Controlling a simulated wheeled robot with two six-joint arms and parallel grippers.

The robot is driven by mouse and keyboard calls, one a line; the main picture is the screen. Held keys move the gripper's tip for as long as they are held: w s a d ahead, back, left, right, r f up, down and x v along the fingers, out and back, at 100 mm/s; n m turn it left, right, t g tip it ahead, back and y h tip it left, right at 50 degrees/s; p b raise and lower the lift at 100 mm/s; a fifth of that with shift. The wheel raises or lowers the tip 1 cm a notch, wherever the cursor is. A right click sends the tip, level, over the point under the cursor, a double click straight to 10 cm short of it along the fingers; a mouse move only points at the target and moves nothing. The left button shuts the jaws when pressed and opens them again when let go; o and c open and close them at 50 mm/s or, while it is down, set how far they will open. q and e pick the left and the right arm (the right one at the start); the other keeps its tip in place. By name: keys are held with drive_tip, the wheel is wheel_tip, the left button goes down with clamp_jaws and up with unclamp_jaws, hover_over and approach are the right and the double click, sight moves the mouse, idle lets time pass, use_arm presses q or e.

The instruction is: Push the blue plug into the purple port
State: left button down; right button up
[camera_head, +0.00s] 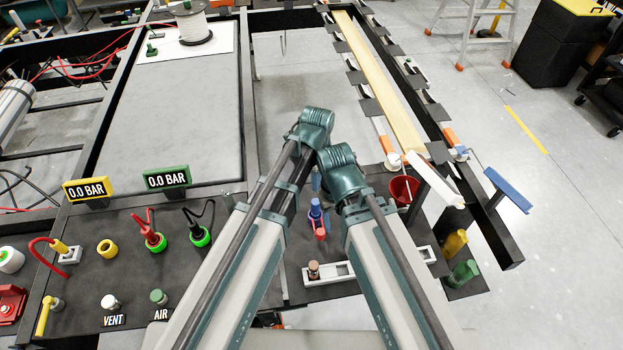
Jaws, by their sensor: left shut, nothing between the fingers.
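A small blue piece (315,208), which looks like the blue plug, stands on the dark bench between my two forearms. A red-pink part is against its lower side; I cannot tell whether they are joined. I see no clearly purple port; it may be hidden behind my arms. My left gripper (316,182) is mostly hidden by the arm links, just above the blue piece. It is shut and empty. I cannot tell whether it touches the blue piece. My right arm's wrist is close beside the left one, and its gripper is hidden from view.
A red plug (154,237) and a black plug (199,235) sit in green rings at left, near a yellow ring (107,248). A white rack (340,271) with a brown-topped peg lies between my forearms. A red bucket (403,189) stands right of my right arm.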

sight(316, 202)
use_arm(q)
drive_tip(key=shift+f, duration=0.1)
wheel_tip(316, 202, down, 6)
drive_tip(key=b, duration=0.6)
drive_tip(key=shift+f+b, duration=0.45)
drive_tip(key=shift+b, duration=0.1)
drive_tip(key=shift+r, duration=0.1)
drive_tip(key=shift+r+p, duration=1.5)
drive_tip(key=shift+p, duration=0.1)
drive_tip(key=shift+r, duration=0.15)
wheel_tip(316, 202, up, 14)
drive_tip(key=p, duration=1.4)
drive_tip(key=shift+f, duration=0.2)
